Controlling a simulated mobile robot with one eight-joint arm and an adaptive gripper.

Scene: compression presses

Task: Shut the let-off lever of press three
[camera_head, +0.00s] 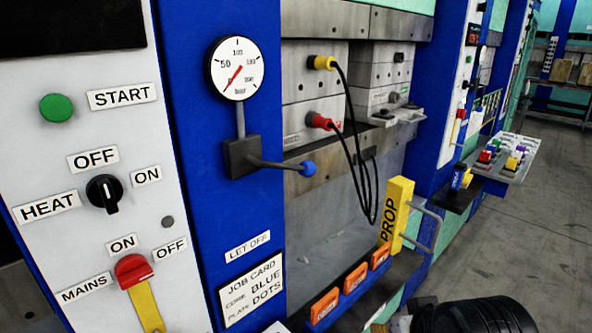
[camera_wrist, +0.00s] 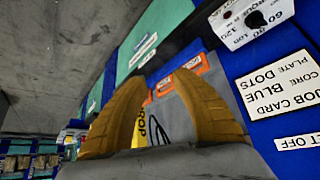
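The LET OFF label (camera_head: 248,245) is below. No press number is readable. In the wrist view my gripper (camera_wrist: 160,82) shows two yellow fingers spread apart with nothing between them. The lever does not show there; part of the label (camera_wrist: 300,141) does, to the right of the fingers.
A yellow PROP bar (camera_head: 396,215) stands at the press opening, beside a grey handle. Black cables (camera_head: 365,170) hang in front of the platens. Orange blocks (camera_head: 354,278) line the ledge. The white panel (camera_head: 80,240) with switches is at left. Open floor lies right.

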